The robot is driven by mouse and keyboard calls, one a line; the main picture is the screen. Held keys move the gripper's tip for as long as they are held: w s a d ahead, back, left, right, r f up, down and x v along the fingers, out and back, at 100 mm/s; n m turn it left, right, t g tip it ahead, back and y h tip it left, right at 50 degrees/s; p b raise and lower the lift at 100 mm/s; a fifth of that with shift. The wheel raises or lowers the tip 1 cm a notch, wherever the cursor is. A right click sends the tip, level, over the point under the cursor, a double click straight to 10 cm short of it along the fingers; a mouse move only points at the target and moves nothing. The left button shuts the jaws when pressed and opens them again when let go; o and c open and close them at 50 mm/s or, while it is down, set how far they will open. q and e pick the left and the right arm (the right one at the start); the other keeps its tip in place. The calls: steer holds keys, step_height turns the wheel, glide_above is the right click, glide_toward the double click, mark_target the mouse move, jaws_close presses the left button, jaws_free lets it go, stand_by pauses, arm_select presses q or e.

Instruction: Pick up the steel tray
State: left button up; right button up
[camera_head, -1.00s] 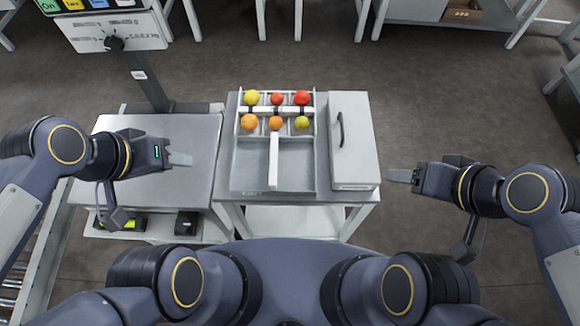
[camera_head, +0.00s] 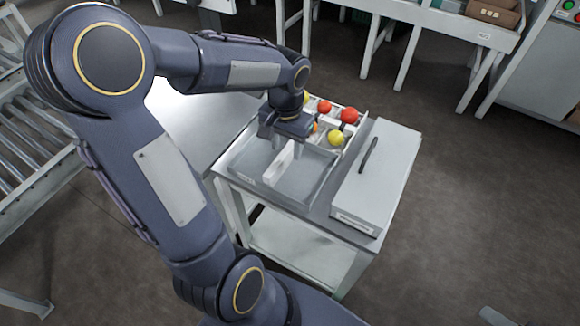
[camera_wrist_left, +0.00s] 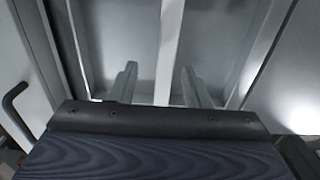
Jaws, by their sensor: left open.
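My left gripper (camera_head: 287,138) is over the tray, pointing down, and hides part of the cells. In the left wrist view its open fingers (camera_wrist_left: 160,70) are on either side of the pale bar (camera_wrist_left: 171,35), with gaps showing on both sides. A grey tip at the lower right, probably my right gripper (camera_head: 494,317), is mostly cut off.
A grey box with a dark handle (camera_head: 372,178) stands right beside the tray. A pale table (camera_head: 190,125) adjoins on the left, partly behind my left arm. A roller conveyor (camera_head: 40,150) is at far left. The floor to the right is clear.

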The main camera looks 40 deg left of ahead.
mark_target(284, 153)
arm_select(q)
steer(key=f, duration=0.1)
steer(key=f+b, duration=0.1)
steer(key=f, duration=0.3)
steer(key=shift+s+a, duration=0.1)
steer(key=shift+a, duration=0.2)
steer(key=shift+c, duration=0.4)
jaws_close()
